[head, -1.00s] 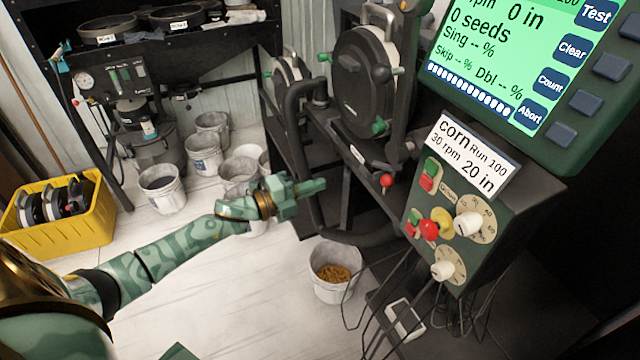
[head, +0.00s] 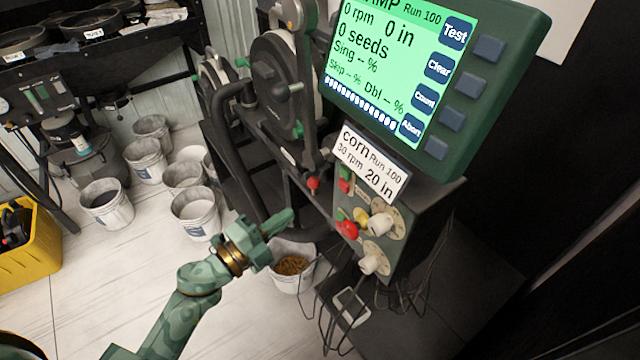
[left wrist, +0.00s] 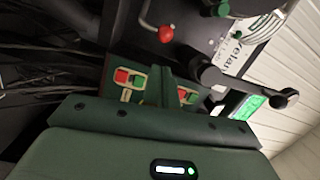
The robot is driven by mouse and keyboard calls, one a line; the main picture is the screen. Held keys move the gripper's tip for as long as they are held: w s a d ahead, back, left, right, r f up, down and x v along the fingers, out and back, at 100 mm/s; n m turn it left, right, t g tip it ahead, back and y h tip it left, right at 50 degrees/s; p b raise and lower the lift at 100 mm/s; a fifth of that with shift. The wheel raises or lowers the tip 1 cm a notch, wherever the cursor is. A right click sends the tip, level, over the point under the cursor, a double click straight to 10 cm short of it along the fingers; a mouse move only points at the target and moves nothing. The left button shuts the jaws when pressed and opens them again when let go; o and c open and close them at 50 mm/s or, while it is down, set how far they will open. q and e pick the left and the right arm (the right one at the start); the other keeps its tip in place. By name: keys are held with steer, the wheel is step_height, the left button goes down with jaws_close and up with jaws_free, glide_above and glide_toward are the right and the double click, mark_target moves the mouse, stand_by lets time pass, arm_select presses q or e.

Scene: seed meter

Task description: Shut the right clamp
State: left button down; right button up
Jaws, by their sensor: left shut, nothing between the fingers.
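The seed meter on its stand is a dark round housing (head: 272,85) with a pale rim, left of the monitor. A green clamp knob (head: 298,130) sits at its lower right edge and another green knob (head: 243,62) at its left. I cannot tell whether either clamp is open or shut. My left gripper (head: 282,218) is shut and empty, below the stand's front rail and apart from the clamps. In the left wrist view its closed fingers (left wrist: 160,85) point toward the control panel's switches. My right gripper is not in view.
A red-knobbed lever (head: 313,184) sticks out from the stand. The control box (head: 370,225) with dials and the green-screened monitor (head: 480,100) stand at right. A bucket of corn (head: 292,272) is just beyond the gripper. Cables hang below the box. Several buckets stand at left.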

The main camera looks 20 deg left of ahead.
mark_target(312, 187)
arm_select(q)
steer(key=x, duration=1)
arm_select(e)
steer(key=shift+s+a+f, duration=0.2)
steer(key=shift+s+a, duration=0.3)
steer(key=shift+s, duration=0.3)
arm_select(q)
steer(key=shift+r+h, duration=0.1)
steer(key=shift+h, duration=0.2)
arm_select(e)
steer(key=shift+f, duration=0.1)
